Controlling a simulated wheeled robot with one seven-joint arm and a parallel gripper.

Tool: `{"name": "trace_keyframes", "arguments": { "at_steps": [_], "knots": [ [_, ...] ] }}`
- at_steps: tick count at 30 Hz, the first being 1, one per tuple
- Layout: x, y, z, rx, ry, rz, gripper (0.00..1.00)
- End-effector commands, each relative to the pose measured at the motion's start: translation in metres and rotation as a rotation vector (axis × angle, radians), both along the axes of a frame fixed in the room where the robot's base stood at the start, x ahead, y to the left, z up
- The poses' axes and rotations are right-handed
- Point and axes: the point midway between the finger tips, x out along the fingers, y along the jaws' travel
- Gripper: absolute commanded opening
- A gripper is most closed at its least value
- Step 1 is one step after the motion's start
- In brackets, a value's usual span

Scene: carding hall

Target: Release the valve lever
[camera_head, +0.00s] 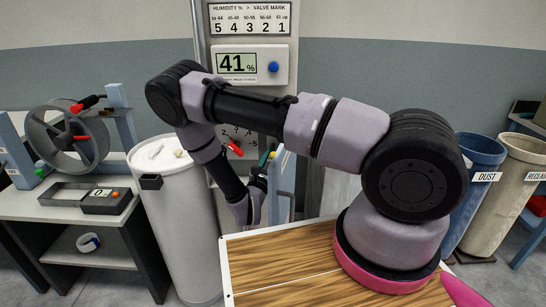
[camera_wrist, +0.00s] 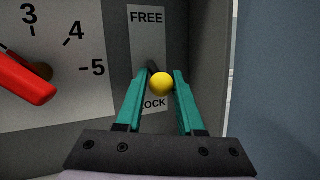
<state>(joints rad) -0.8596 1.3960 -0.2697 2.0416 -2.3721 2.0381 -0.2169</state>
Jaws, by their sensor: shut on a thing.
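In the wrist view, a small lever with a yellow ball knob (camera_wrist: 162,84) stands out from a white plate (camera_wrist: 147,48) marked FREE at the top and LOCK at the bottom. The knob shows between the words, nearer LOCK; one finger partly covers that word. My gripper (camera_wrist: 164,85), with green fingers, is shut on this lever. Left of it, a red valve lever (camera_wrist: 25,82) sits on a dial (camera_wrist: 65,30) with marks 3, 4 and 5 visible. In the head view, my gripper (camera_head: 262,176) is at the cabinet, beside the red valve lever (camera_head: 235,148); my arm hides part of the dial.
A display (camera_head: 238,62) reads 41%. The chart (camera_head: 250,19) above pairs humidity up to 44 with mark 5. A white drum (camera_head: 180,215) and a bench with a wheel (camera_head: 68,140) stand left. A wooden-topped table (camera_head: 285,265) lies in front. A blue DUST bin (camera_head: 480,150) stands right.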

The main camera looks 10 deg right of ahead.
Motion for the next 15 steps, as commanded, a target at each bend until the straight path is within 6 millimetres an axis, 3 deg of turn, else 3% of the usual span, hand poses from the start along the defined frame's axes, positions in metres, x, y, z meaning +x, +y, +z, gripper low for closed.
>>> {"name": "trace_keyframes", "arguments": {
  "at_steps": [15],
  "knots": [
    [-0.006, 0.002, 0.021, 0.119, 0.422, -0.001, 0.0]
  ]
}}
